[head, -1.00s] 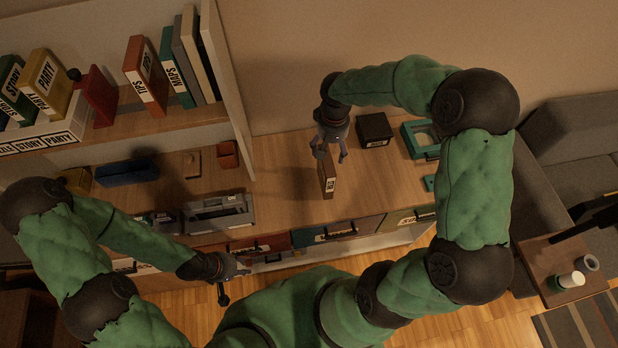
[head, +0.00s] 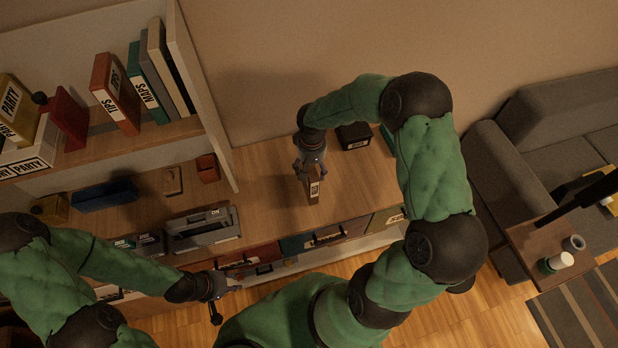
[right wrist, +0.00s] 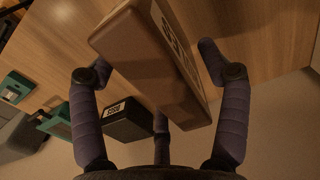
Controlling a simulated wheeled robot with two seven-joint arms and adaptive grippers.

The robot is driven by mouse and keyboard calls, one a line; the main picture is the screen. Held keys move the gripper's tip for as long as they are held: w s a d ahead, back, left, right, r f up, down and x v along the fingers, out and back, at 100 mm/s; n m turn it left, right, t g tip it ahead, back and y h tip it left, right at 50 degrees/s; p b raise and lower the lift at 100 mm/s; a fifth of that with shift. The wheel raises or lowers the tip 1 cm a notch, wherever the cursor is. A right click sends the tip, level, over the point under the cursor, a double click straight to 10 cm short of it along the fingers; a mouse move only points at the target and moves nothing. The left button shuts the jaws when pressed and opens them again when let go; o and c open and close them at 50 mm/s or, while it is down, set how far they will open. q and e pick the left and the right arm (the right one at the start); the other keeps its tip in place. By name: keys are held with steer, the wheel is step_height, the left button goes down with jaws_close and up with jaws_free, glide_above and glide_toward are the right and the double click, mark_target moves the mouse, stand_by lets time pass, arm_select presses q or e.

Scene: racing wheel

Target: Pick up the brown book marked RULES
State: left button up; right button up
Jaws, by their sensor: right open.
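The brown book (head: 313,190) stands upright on the wooden cabinet top, a white label on its spine; the label is too small to read in the head view. My right gripper (head: 309,168) is above it, pointing down, with its fingers at the book's upper end. In the right wrist view the book (right wrist: 150,55) lies between the spread fingers of the right gripper (right wrist: 160,75), which is open. A gap shows on the left side; contact on the right cannot be told. My left gripper (head: 226,286) is low at the cabinet's front, away from the book; its fingers are too small to judge.
A black box (head: 354,136) stands behind the book and also shows in the right wrist view (right wrist: 127,120). A grey device (head: 203,230) lies to the left. Shelves with books (head: 116,92) rise at the left. Bare cabinet top (head: 262,165) surrounds the book.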

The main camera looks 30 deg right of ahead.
steer(key=shift+f, duration=0.55)
jaws_close()
steer(key=shift+r, duration=0.15)
